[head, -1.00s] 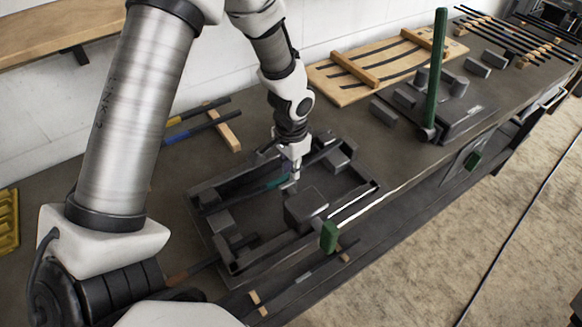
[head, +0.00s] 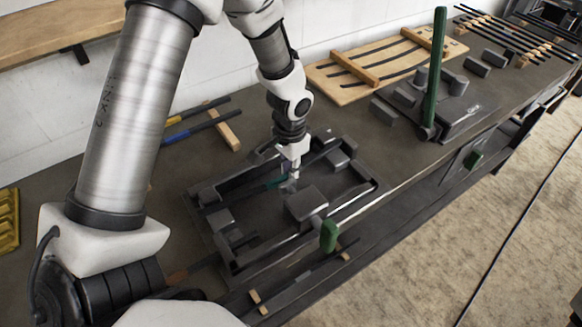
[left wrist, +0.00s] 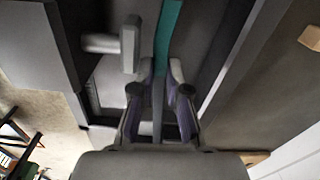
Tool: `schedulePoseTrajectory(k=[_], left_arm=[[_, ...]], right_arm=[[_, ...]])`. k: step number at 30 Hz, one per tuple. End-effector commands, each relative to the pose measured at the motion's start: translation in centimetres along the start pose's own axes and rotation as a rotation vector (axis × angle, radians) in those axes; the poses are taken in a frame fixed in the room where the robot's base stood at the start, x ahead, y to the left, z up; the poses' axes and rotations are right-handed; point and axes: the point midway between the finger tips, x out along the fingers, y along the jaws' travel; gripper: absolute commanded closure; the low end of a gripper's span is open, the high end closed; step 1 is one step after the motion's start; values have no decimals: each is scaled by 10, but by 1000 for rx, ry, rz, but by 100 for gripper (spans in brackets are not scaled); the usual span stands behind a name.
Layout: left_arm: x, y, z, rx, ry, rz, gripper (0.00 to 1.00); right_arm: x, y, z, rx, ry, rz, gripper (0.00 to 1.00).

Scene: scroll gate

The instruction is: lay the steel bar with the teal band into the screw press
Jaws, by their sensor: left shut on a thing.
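The steel bar with the teal band (head: 274,183) is in the head view inside the outline of the screw press, a dark rectangular frame (head: 350,208) with a green handle (head: 329,235). The bar lies roughly along the press's far side; I cannot tell whether it rests on the press or hangs just above it. My left gripper (head: 291,181) points down over the press and is shut on the bar beside the band. In the left wrist view the bar runs between the fingers (left wrist: 160,108), with the teal band (left wrist: 168,30) beyond them. My right gripper is not in view.
A dark block (head: 306,202) stands inside the press. Bars with yellow and blue bands lie on a wooden rest (head: 226,134) at left. A device with a tall green lever (head: 434,75) and a wooden rack (head: 385,66) stand behind at right. The bench edge is in front.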

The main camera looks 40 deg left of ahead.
Motion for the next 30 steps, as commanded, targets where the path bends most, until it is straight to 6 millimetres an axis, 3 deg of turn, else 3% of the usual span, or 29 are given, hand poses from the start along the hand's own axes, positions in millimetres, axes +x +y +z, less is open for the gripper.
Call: schedulePoseTrajectory(k=[27, 28, 30], left_arm=[[10, 0, 1, 0, -2, 1, 100], [10, 0, 1, 0, -2, 1, 82], [10, 0, 1, 0, -3, 2, 58]], right_arm=[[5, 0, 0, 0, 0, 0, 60], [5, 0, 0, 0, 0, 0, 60], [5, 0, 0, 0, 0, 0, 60]])
